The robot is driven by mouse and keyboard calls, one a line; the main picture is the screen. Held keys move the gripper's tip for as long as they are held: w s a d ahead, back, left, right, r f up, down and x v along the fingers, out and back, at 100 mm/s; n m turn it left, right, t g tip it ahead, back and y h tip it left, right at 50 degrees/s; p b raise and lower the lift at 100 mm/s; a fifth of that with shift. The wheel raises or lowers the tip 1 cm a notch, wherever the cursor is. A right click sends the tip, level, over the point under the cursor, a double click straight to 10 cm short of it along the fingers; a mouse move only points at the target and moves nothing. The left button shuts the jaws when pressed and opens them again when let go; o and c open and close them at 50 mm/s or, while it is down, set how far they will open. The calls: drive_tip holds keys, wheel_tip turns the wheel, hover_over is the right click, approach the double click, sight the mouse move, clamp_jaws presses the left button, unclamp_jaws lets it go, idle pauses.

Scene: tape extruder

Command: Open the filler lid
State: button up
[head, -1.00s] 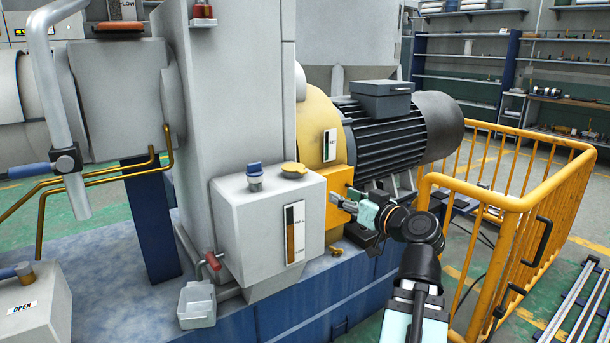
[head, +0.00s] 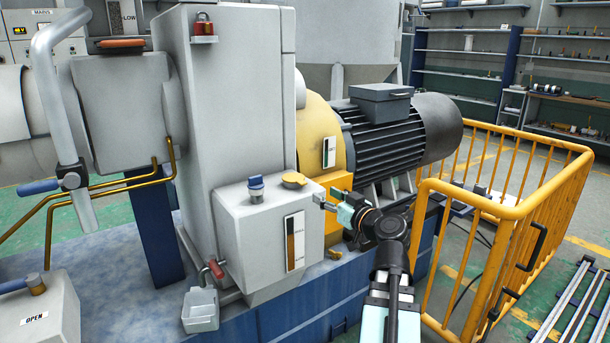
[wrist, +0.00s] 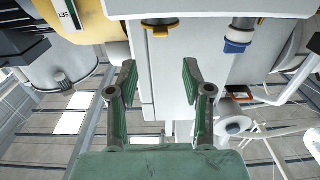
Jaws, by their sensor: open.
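The yellow filler lid (head: 294,180) sits on top of a light grey box-shaped tank in the head view, with a blue cap (head: 256,189) to its left. My gripper (head: 325,203) is just right of the tank's upper right corner, a little below and to the right of the lid, apart from it. In the wrist view the scene is upside down. The yellow lid (wrist: 158,29) is at the top, beyond the fingertips, and the blue cap is to its right. My gripper (wrist: 159,78) is open, with nothing between its fingers.
The tank (head: 245,232) has a level gauge on its front and a red-handled tap (head: 215,268) at its lower left. A tall grey housing (head: 235,110) stands behind it. A black motor (head: 405,140) is at the back right. A yellow railing (head: 510,210) bounds the right side.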

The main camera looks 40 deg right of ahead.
sight(305, 183)
drive_tip(key=shift+w+r+p, duration=0.3)
drive_tip(key=shift+w+p, duration=0.2)
drive_tip(key=shift+p, duration=2.1)
drive_tip(key=p, duration=0.6)
drive_tip(key=shift+w+a, duration=0.1)
drive_tip(key=shift+w, duration=0.25)
drive_tip(key=w+p, duration=0.1)
drive_tip(key=w, duration=0.2)
drive_tip(key=w+p, duration=0.2)
drive_tip(key=w, duration=0.1)
drive_tip(key=w+p, duration=0.1)
drive_tip(key=w, duration=0.1)
drive_tip(key=shift+w+d+f, duration=0.2)
drive_tip(key=shift+w+f, duration=0.15)
drive_tip(key=shift+w, duration=0.05)
clamp_jaws()
